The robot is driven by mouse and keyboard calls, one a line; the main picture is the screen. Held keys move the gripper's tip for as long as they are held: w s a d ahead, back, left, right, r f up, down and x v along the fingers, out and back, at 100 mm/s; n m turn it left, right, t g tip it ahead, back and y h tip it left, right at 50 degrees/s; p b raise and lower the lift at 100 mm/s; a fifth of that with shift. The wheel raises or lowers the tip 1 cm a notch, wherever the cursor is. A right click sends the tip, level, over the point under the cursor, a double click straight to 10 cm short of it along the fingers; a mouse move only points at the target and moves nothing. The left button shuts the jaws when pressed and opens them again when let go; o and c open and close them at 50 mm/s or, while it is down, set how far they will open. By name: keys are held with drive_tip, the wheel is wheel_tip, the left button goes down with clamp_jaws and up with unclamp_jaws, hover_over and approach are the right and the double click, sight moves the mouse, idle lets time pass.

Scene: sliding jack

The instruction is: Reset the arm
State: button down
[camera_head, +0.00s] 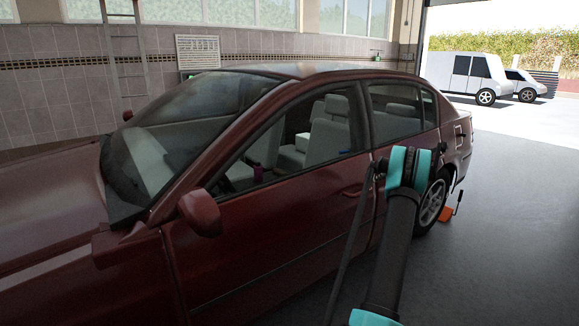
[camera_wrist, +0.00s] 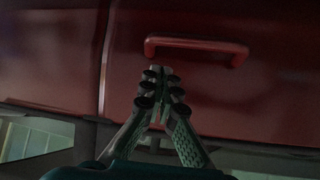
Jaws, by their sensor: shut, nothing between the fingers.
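My gripper (camera_wrist: 159,72) is shut and empty in the wrist view, with its fingertips together in front of a dark red car door panel. A red door handle (camera_wrist: 197,46) is just beyond the tips, up and to the right; I cannot tell whether they touch. In the head view my arm (camera_head: 392,245) reaches up from the bottom right and bends at a teal joint in front of the car's rear door. My gripper cannot be made out there.
The dark red car (camera_head: 270,245) fills the left and middle. A small orange object (camera_head: 445,214), perhaps a jack, lies on the floor by the rear wheel (camera_head: 431,203). A ladder (camera_head: 124,60) leans on the tiled wall. The floor at right is clear; a white van (camera_head: 460,72) stands outside.

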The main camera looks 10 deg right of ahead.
drive_tip(key=s+a+r+g, duration=0.1)
drive_tip(key=s+a+r, duration=0.1)
drive_tip(key=s+a, duration=0.7)
drive_tip(key=s+a+r+m+g, duration=0.15)
drive_tip(key=s+a, duration=0.25)
drive_tip(key=a, duration=0.8)
drive_tip(key=s+a+r+n+g, duration=0.1)
drive_tip(key=s+a+r, duration=0.1)
drive_tip(key=s+a, duration=0.7)
drive_tip(key=s+a+f+m+h, duration=0.1)
drive_tip(key=s+a+f, duration=0.1)
drive_tip(key=s+a, duration=0.5)
drive_tip(key=s+a+f, duration=0.2)
drive_tip(key=s+a, duration=0.4)
drive_tip(key=s, duration=0.4)
drive_tip(key=s+a+f, duration=0.1)
drive_tip(key=s+f, duration=0.1)
drive_tip(key=s, duration=0.4)
drive_tip(key=s+a+f+g, duration=0.1)
drive_tip(key=s+f, duration=0.2)
drive_tip(key=s, duration=0.3)
drive_tip(key=s+a+f+m+h, duration=0.1)
drive_tip(key=s+f, duration=0.1)
drive_tip(key=s, duration=0.4)
drive_tip(key=shift+s+a+f, duration=0.2)
drive_tip(key=shift+s+f, duration=0.05)
drive_tip(key=shift+s, duration=0.1)
drive_tip(key=shift+g, duration=0.25)
